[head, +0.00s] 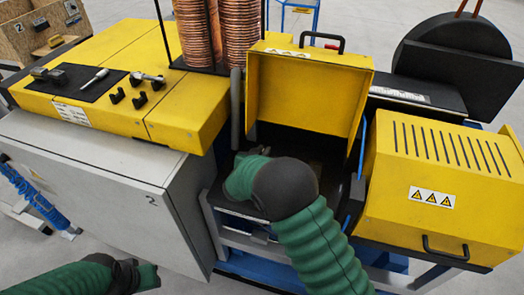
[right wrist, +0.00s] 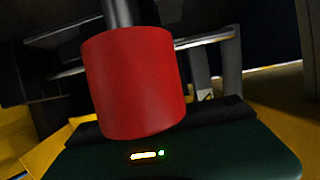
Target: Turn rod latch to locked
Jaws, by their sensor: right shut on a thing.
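A red cylindrical grip (right wrist: 138,82) on a grey metal rod (right wrist: 123,12) fills the middle of the right wrist view; I take it to be the rod latch's handle. It stands slightly tilted. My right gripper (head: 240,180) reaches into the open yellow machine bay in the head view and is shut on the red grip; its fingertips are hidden. Its dark green body shows below the grip in the wrist view. The latch is hidden in the head view, and I cannot tell its lock position. My left gripper (head: 146,276) is low at the left, its jaws unclear.
A yellow cover (head: 305,90) stands raised behind the bay. A slotted yellow housing (head: 440,185) is at the right. A grey cabinet (head: 100,175) flanks the bay at the left, near a yellow top with tools on a black mat (head: 85,82). Copper coils (head: 198,35) rise behind.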

